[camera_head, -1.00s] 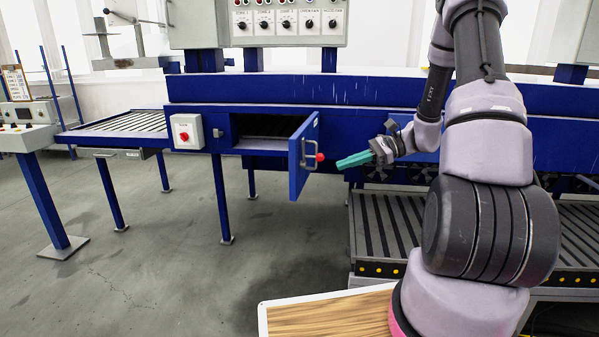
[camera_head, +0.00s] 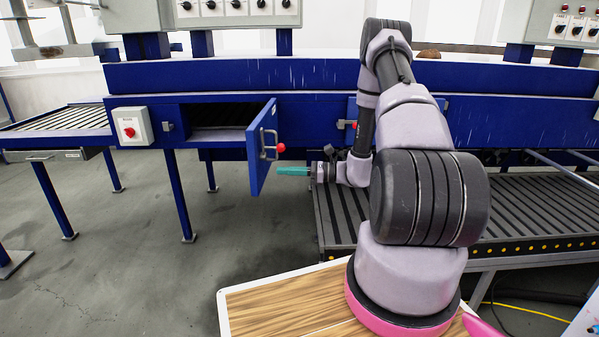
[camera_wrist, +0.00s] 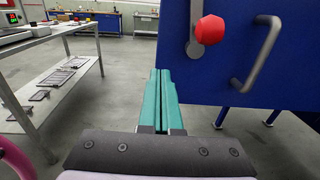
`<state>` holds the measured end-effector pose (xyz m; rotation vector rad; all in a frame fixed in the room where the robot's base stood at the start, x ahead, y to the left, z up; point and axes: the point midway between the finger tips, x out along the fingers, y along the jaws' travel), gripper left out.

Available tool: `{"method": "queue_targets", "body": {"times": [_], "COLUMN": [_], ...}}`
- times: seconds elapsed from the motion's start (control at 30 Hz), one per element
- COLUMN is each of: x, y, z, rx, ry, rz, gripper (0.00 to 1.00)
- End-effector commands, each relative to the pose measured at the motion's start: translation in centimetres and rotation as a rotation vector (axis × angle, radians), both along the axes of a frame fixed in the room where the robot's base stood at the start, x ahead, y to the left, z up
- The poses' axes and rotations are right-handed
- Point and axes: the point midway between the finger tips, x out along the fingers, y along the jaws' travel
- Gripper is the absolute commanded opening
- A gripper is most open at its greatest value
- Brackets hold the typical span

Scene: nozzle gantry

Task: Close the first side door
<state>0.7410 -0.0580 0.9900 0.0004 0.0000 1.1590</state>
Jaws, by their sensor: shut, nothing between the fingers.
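The blue side door (camera_head: 261,150) stands swung open from the blue machine, its dark opening (camera_head: 217,118) showing to its left. It carries a grey bar handle (camera_head: 268,145) and a latch with a red knob (camera_head: 281,148). In the wrist view the door (camera_wrist: 262,75) fills the upper right, with the red knob (camera_wrist: 211,30) and the handle (camera_wrist: 258,56) near. My gripper (camera_head: 279,171) is shut and empty, its teal fingers pointing left, just right of the door and below the knob. In the wrist view its fingers (camera_wrist: 160,88) lie left of the door. I cannot tell whether they touch it.
A grey box with a red switch (camera_head: 131,127) sits left of the opening. A slatted conveyor (camera_head: 340,212) runs below my arm to the right. A wooden-topped surface (camera_head: 275,305) is at the front. Open floor (camera_head: 130,260) lies left. The wrist view shows a metal table (camera_wrist: 45,35).

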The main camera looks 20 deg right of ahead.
Motion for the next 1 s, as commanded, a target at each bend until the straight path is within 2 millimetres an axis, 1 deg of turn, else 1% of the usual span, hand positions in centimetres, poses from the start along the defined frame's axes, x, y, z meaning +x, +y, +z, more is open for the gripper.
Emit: {"method": "queue_targets", "body": {"times": [0.03,0.1,0.2,0.3,0.5,0.87,1.0], "x": [0.4,0.9,1.6,2.1,2.5,2.5,2.7], "y": [1.2,2.4,3.8,4.8,5.6,5.7,6.7], "z": [0.0,0.0,0.0,0.0,0.0,0.0,0.1], "rx": [0.0,0.0,0.0,0.0,0.0,0.0,0.0], "ry": [0.0,0.0,0.0,-0.001,-0.001,0.0,0.0], "rz": [0.005,0.004,0.003,0.002,0.0,-0.002,-0.019], "gripper": [0.0,0.0,0.0,0.0,0.0,0.0,0.0]}}
